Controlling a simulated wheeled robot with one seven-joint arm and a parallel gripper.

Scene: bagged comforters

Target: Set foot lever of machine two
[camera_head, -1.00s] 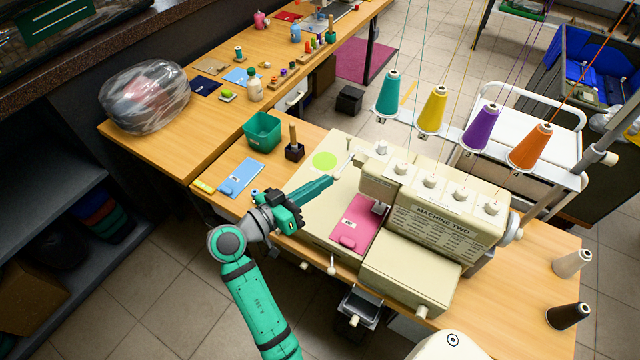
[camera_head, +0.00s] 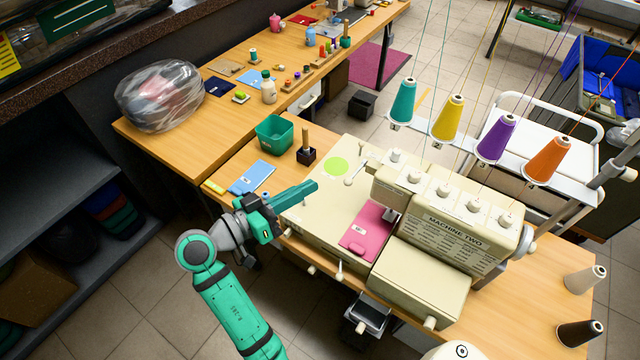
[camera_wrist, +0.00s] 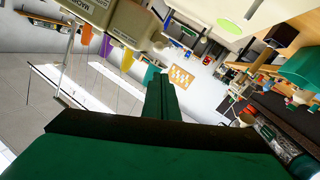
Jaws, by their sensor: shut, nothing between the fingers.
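Machine two (camera_head: 452,232), a cream sewing machine with a name label, stands on the wooden table; part of it shows upside down at the top left of the wrist view (camera_wrist: 92,10). A thin lever with a pale ball end (camera_head: 349,182) sticks out by its head, near a green disc (camera_head: 336,167). Pale-knobbed levers (camera_head: 340,269) also stick out along its front edge. Which one is the foot lever I cannot tell. My gripper (camera_head: 314,186) is shut and empty over the left part of the machine bed, its tip left of the ball-ended lever. My fingers fill the middle of the wrist view (camera_wrist: 162,88).
Thread cones, including a teal one (camera_head: 403,102), stand behind the machine. A pink pad (camera_head: 366,232) lies on its bed. A green bin (camera_head: 275,134), a dark block with a wooden peg (camera_head: 306,155) and a blue card (camera_head: 251,177) lie left of it.

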